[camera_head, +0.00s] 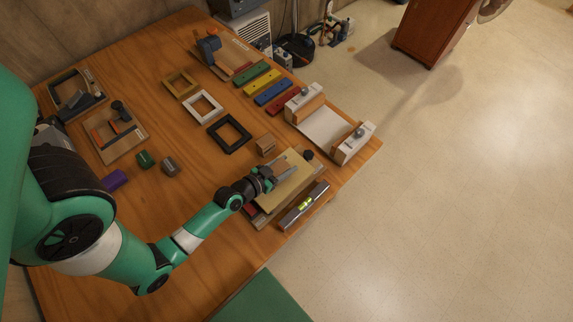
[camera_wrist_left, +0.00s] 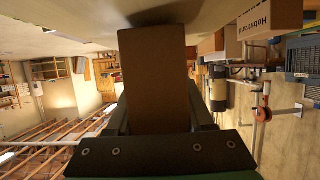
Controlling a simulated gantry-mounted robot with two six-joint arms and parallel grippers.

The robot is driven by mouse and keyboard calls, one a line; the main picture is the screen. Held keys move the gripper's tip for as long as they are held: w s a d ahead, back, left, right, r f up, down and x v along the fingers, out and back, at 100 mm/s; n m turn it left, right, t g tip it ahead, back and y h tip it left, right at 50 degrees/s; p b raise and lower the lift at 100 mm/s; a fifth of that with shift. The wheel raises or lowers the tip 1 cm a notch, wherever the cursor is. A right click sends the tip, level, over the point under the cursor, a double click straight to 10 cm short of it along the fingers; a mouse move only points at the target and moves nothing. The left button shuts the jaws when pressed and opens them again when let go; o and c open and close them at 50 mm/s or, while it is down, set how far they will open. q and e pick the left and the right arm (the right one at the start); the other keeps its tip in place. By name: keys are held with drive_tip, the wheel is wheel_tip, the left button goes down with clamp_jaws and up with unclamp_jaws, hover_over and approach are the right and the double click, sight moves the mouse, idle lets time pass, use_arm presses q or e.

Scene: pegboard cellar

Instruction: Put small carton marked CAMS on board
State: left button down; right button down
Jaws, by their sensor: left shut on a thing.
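My left gripper (camera_head: 276,177) is over the tan board (camera_head: 301,182) near the front right of the table. It is shut on a small brown carton (camera_wrist_left: 152,75), which fills the middle of the left wrist view between the fingers (camera_wrist_left: 157,118). In the head view the carton (camera_head: 281,166) is partly hidden by the gripper. Its end is close to the pale surface at the top of the wrist view; I cannot tell whether it touches. No CAMS marking is readable on it. My right gripper is not in view.
A small wooden block (camera_head: 266,145) stands just behind the board. A spirit level (camera_head: 304,206) lies along its front right side. Coloured bars (camera_head: 263,83), frames (camera_head: 229,133) and a white-bedded holder (camera_head: 322,128) lie further back. Bare table is left of the board.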

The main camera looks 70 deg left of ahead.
use_arm(q)
drive_tip(key=shift+f, duration=0.3)
drive_tip(key=shift+c, duration=1.4)
unclamp_jaws()
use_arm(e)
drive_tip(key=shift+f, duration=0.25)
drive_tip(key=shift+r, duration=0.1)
use_arm(q)
drive_tip(key=shift+r+p, duration=0.3)
drive_tip(key=shift+p, duration=0.05)
drive_tip(key=b+v, duration=0.1)
drive_tip(key=v, duration=0.2)
drive_tip(key=b+v, duration=0.1)
drive_tip(key=v, duration=0.3)
drive_tip(key=b+v, duration=0.1)
drive_tip(key=v, duration=0.3)
drive_tip(key=shift+s+d+f, duration=0.1)
drive_tip(key=shift+s+f, duration=0.1)
drive_tip(key=shift+s, duration=0.05)
drive_tip(key=shift+s+d+r, duration=0.15)
drive_tip(key=shift+r, duration=0.15)
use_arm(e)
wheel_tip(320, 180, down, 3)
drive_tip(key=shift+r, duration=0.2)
